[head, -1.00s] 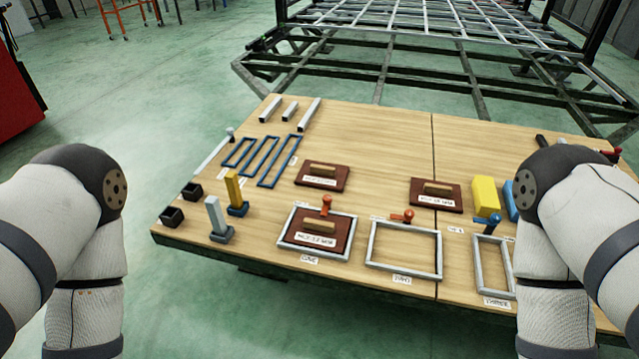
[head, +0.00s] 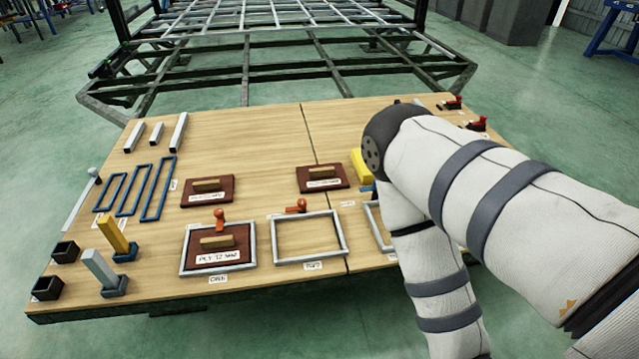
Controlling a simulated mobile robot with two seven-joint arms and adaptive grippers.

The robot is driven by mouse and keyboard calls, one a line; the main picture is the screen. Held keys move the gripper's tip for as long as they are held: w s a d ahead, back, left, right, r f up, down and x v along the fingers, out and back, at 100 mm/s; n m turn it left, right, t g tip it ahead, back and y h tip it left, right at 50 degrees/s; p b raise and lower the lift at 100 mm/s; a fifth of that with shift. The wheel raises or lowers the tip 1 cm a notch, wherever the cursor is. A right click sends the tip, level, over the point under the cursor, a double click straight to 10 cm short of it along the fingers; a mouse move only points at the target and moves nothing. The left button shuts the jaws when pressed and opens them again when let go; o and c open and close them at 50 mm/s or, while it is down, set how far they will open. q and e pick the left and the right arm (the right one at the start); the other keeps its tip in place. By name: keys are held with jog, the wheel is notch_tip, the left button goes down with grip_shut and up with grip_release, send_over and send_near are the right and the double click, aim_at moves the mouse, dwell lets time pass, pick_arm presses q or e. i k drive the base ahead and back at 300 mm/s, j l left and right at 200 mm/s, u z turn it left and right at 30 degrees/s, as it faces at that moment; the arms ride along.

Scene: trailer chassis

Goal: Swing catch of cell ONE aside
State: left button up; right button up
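Cell ONE (head: 182,260) is a grey metal frame on the wooden table, with its label at the front edge. A dark red-brown plate (head: 235,239) with a wooden handle and a "PLY 12 MM" label lies inside it. The orange-red catch (head: 220,219) of cell ONE sits at the middle of the frame's far side, and its knob reaches over the far edge of the plate. Neither gripper shows. My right arm covers the right part of the table, and its gripper is out of sight. My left arm is out of view.
Cell TWO (head: 343,236) is an empty frame with its own orange catch (head: 297,206). Two more brown plates (head: 207,190) (head: 323,178) lie behind. Grey and yellow posts (head: 103,269) (head: 113,236) stand at left beside black cups (head: 47,288). Cell THREE is mostly hidden by my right arm.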

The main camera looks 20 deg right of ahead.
aim_at(218, 213)
jog(key=i+z, duration=0.45)
jog(key=i, duration=0.7)
